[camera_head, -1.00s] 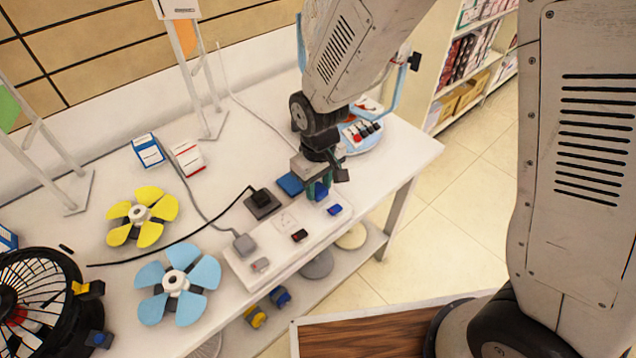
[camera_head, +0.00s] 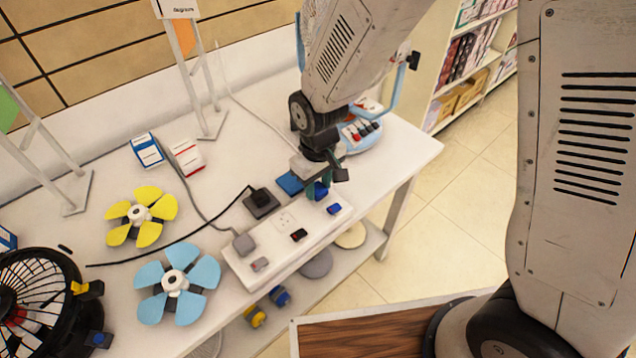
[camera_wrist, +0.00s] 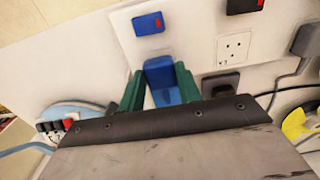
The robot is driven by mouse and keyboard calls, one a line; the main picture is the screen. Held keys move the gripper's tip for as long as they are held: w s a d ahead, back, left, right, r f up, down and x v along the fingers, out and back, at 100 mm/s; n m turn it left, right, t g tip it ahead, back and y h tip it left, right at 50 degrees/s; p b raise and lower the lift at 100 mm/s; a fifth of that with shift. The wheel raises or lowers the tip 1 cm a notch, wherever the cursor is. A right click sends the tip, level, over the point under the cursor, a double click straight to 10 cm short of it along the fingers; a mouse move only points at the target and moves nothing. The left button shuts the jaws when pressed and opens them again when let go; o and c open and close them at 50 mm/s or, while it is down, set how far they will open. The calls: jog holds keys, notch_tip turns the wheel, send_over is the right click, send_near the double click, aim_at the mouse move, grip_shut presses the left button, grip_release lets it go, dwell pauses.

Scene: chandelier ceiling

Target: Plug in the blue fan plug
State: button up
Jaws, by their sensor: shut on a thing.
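My gripper (camera_head: 317,190) is shut on the blue plug (camera_wrist: 162,78); its green fingers stand on both sides of the plug in the wrist view. The plug also shows in the head view (camera_head: 322,190). It is at the right end of the white socket strip (camera_head: 245,270), beside the blue switch (camera_head: 334,209), which also shows in the wrist view (camera_wrist: 148,24). The plug and fingers hide the socket face there. I cannot tell whether the plug is seated or just above it.
The middle socket (camera_wrist: 234,46) is empty, beside a black switch (camera_head: 299,235). A grey plug (camera_head: 243,243) sits at the strip's left. A blue fan (camera_head: 177,284) and yellow fan (camera_head: 141,215) stand left.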

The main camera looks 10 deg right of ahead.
aim_at(318, 188)
jog(key=shift+f, duration=0.6)
dwell(0.3)
jog(key=o, duration=1)
jog(key=shift+r, duration=0.1)
notch_tip(318, 188, up, 8)
jog(key=shift+f, duration=0.2)
